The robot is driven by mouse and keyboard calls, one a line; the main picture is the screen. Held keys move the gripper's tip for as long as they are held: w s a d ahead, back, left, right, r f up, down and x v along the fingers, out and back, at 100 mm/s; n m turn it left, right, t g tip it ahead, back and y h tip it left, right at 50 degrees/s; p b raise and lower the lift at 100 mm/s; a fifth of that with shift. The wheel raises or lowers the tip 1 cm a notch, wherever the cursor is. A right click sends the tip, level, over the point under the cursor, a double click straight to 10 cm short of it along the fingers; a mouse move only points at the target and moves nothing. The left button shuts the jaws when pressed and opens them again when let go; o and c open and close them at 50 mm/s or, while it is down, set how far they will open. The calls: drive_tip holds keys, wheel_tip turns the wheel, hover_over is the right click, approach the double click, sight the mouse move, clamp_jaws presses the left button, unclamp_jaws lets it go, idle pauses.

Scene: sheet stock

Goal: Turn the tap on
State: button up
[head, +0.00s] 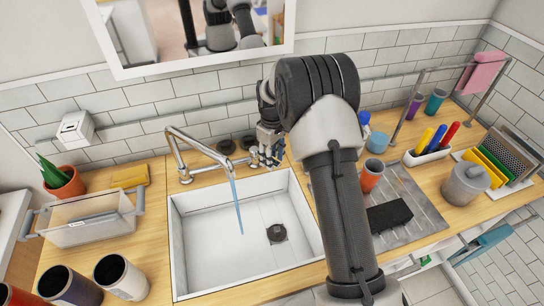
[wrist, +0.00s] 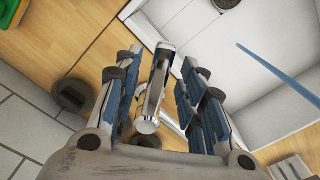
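The chrome tap (head: 176,150) stands at the back left of the white sink (head: 181,250), its spout reaching over the basin. A thin blue stream of water (head: 237,207) falls from the spout and also shows in the wrist view (wrist: 280,75). My gripper (head: 266,156) is low behind the sink's back rim, to the right of the spout. In the wrist view its two blue-padded fingers (wrist: 160,72) are apart, on either side of a chrome handle (wrist: 150,100). A gap shows on its left; I cannot tell whether the right finger touches it.
Dark round things (head: 226,146) stand behind the sink, close to my gripper. A clear bin (head: 90,232), a potted plant (head: 64,184) and mugs (head: 121,277) are on the left. A drainboard (head: 420,205) with an orange cup (head: 371,175) and dark block (head: 389,215) is on the right.

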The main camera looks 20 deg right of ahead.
wheel_tip(320, 180, up, 12)
idle(0.7)
idle(0.4)
